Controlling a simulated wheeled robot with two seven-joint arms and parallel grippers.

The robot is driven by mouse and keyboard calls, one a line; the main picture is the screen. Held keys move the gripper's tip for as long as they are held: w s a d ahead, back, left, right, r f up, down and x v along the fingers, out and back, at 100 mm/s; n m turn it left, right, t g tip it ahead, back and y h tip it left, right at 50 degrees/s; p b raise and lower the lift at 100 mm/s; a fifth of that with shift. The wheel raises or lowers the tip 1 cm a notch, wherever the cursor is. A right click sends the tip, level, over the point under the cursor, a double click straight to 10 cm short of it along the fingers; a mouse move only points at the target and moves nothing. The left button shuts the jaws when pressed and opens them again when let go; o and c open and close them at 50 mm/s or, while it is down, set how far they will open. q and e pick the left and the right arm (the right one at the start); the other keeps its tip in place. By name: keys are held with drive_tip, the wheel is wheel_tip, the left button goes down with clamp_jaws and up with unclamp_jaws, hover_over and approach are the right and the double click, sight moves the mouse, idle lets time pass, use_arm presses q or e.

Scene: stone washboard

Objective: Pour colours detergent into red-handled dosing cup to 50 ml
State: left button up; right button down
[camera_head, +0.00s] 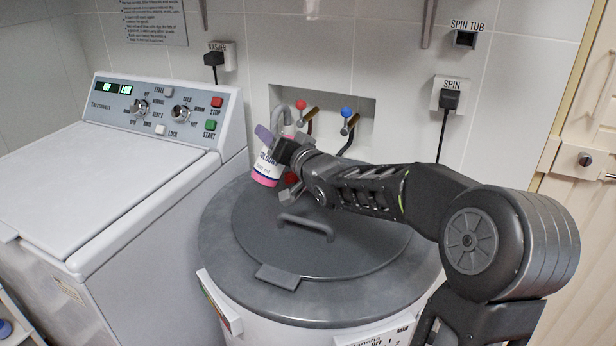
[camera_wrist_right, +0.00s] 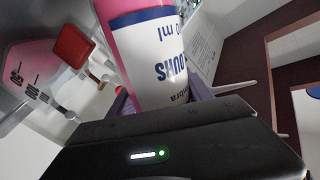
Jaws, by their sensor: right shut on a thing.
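The colours detergent bottle (camera_head: 266,168), white and pink with blue lettering, is tilted above the back of the round tub lid in the head view. My right gripper (camera_head: 272,148) is shut around it. The bottle also fills the upper middle of the right wrist view (camera_wrist_right: 150,45). A small red part (camera_head: 291,178) shows just right of the bottle, and the cup there is mostly hidden. In the wrist view a red handle (camera_wrist_right: 73,46) stands beside a pink area with dark scale marks (camera_wrist_right: 30,72); I cannot read the level. My left gripper is not in view.
The spin tub's grey lid (camera_head: 340,250) has a raised handle (camera_head: 305,225). A washer (camera_head: 110,180) stands at the left. Red and blue taps (camera_head: 346,113) sit in a wall recess behind. A spin plug (camera_head: 449,98) and cord hang at the right.

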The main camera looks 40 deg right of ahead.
sight(276, 126)
drive_tip(key=r+n+b, duration=0.2)
drive_tip(key=n, duration=0.1)
drive_tip(key=r+n+b, duration=0.1)
drive_tip(key=r, duration=0.1)
drive_tip(key=shift+w+a+n+b, duration=0.1)
drive_tip(key=shift+a+n+b, duration=0.25)
drive_tip(key=shift+n+b, duration=0.75)
drive_tip(key=shift+r, duration=0.25)
wheel_tip(276, 126, up, 6)
drive_tip(key=p, duration=0.5)
drive_tip(key=shift+f, duration=0.1)
drive_tip(key=shift+f, duration=0.1)
